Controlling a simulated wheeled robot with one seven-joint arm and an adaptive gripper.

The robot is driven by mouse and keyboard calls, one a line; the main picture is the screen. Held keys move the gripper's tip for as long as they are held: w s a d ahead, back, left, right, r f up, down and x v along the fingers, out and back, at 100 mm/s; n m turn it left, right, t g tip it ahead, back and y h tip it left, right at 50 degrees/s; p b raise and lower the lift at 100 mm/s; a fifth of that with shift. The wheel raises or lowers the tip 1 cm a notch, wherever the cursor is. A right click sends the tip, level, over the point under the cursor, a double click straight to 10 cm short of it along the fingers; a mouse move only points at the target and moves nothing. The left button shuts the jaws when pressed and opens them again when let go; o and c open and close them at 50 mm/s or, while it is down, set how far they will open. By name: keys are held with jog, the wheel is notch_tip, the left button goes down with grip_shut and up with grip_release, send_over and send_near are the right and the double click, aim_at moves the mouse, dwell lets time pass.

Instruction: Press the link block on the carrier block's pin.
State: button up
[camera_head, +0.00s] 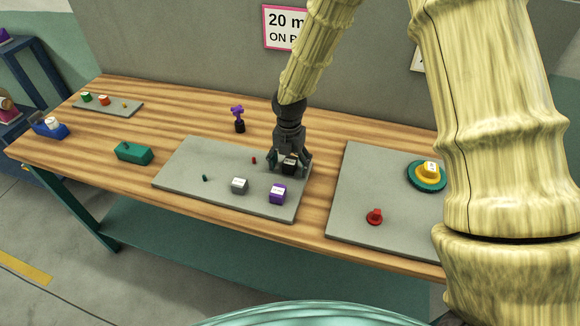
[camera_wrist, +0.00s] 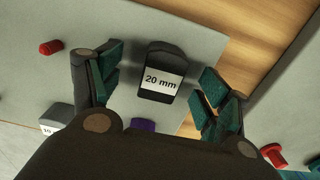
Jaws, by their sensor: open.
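A black block (camera_head: 289,167) labelled "20 mm" sits on the middle grey mat (camera_head: 180,182) near its right side. My gripper (camera_head: 288,160) is open, low over this block. In the wrist view the black block (camera_wrist: 160,80) lies between the open fingers (camera_wrist: 158,88), with gaps on both sides. A grey block (camera_head: 239,185) and a purple block (camera_head: 277,193), both with white labels, stand on the same mat. A green block (camera_head: 134,153) with a small knob on top stands on the wood at left. No label says which is link or carrier.
Small red (camera_head: 254,160) and dark green (camera_head: 205,178) pegs are on the middle mat. A purple-and-black object (camera_head: 238,118) stands behind it. The right mat (camera_head: 350,205) holds a red knob (camera_head: 374,217) and a yellow piece (camera_head: 429,171) on a green disc. A blue holder (camera_head: 48,128) stands far left.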

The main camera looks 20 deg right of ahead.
jog(key=shift+p, duration=0.35)
dwell(0.3)
jog(key=shift+c, duration=0.2)
grip_shut()
